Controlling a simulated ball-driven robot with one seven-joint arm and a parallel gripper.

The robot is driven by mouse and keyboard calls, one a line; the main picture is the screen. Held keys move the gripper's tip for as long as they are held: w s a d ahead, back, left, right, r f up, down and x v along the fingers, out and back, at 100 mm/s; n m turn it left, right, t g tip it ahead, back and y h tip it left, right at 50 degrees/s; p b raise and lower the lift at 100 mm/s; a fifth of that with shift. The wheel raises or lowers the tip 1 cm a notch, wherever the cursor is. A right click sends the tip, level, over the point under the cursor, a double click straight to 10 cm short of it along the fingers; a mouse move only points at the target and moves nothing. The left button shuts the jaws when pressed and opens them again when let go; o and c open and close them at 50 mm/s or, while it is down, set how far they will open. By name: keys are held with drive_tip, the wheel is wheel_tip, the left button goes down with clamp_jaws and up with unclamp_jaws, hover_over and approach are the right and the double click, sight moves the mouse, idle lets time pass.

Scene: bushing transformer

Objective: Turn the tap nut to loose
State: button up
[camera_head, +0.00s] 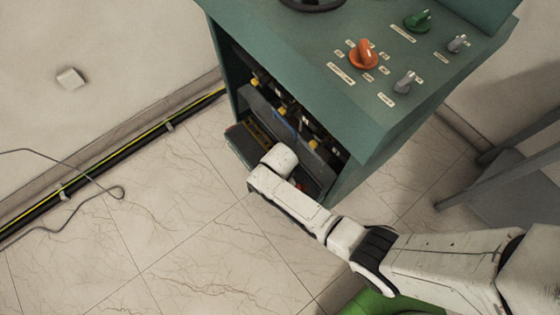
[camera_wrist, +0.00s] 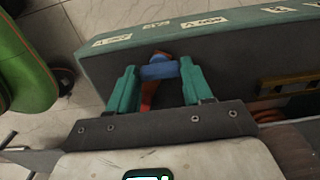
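In the wrist view, my gripper (camera_wrist: 158,68) has two green fingers standing apart. A blue piece (camera_wrist: 158,71) spans the gap between their tips, and a red-orange part (camera_wrist: 149,95) shows beside and below it. This looks like the tap nut, but I cannot tell for sure. Whether the fingers press on the blue piece or only stand around it is not clear. In the head view, the end of my arm is at the open front of the green cabinet (camera_head: 300,75). My fingers and the nut are hidden there behind my wrist.
The cabinet's sloped top carries an orange knob (camera_head: 363,55), a green knob (camera_head: 418,20) and grey knobs. Its lower edge overhangs the open front. A black and yellow cable (camera_head: 120,152) runs along the wall. A grey stand (camera_head: 505,190) is at the right. Tiled floor at the left is mostly clear.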

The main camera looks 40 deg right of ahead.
drive_tip(key=c, duration=0.6)
drive_tip(key=shift+o, duration=0.2)
